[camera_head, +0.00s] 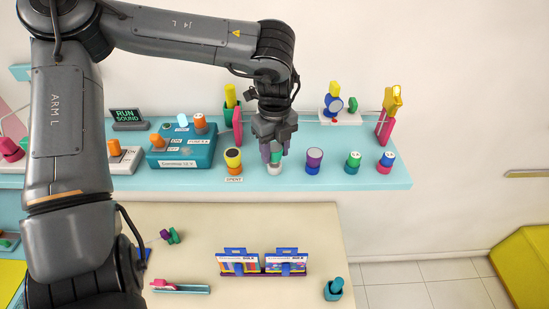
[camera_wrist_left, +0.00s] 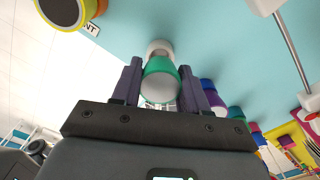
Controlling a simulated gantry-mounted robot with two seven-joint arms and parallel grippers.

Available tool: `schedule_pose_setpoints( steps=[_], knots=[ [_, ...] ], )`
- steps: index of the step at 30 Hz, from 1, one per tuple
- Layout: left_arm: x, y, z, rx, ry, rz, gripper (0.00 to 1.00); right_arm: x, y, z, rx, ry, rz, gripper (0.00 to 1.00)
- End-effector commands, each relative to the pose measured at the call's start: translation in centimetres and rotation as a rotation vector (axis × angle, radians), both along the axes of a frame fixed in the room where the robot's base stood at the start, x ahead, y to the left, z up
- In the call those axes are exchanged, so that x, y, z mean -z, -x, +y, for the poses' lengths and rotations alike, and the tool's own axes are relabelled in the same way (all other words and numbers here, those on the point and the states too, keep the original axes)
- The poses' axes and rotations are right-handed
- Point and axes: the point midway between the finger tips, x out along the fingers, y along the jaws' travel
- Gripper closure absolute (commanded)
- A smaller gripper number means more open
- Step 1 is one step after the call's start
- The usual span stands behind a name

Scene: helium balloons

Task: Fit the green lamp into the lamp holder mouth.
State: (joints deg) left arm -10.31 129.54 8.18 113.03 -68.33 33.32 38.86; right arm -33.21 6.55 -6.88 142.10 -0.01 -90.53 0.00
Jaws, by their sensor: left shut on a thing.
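The green lamp (camera_wrist_left: 158,68) is between the two purple fingers of my left gripper (camera_wrist_left: 163,88) in the wrist view. In the head view my left gripper (camera_head: 276,150) points down over the blue shelf, shut on the lamp (camera_head: 277,156), of which only a little green shows. A white round piece (camera_head: 274,169), which looks like the lamp holder, stands on the shelf directly below the lamp. In the wrist view the white piece (camera_wrist_left: 159,46) is at the lamp's far end. They look in line and close; I cannot tell whether the lamp is seated. My right gripper is not in view.
Further right stand a green-topped piece (camera_head: 353,160) and a blue-topped one (camera_head: 387,158). A teal box (camera_head: 182,153) stands left.

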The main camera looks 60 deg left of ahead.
Motion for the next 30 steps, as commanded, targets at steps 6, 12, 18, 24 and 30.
schedule_pose_setpoints(
  steps=[6, 12, 18, 24, 30],
  knots=[
    [0.0, 0.0, 0.0, 0.0, 0.0, 0.0, 0.88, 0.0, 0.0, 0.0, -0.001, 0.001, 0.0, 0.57],
    [-0.5, 0.0, 0.0, 0.0, 0.0, 0.0, 0.88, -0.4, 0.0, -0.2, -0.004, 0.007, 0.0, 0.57],
    [-1.7, 0.0, 0.0, 0.0, 0.0, -0.001, 0.88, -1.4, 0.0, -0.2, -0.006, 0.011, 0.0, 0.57],
    [-3.1, 0.0, 0.0, 0.0, 0.0, -0.001, 0.88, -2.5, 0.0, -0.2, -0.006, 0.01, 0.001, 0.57],
    [-4.0, 0.0, 0.0, 0.0, 0.0, -0.001, 0.88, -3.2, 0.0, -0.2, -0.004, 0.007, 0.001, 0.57]
  ],
)
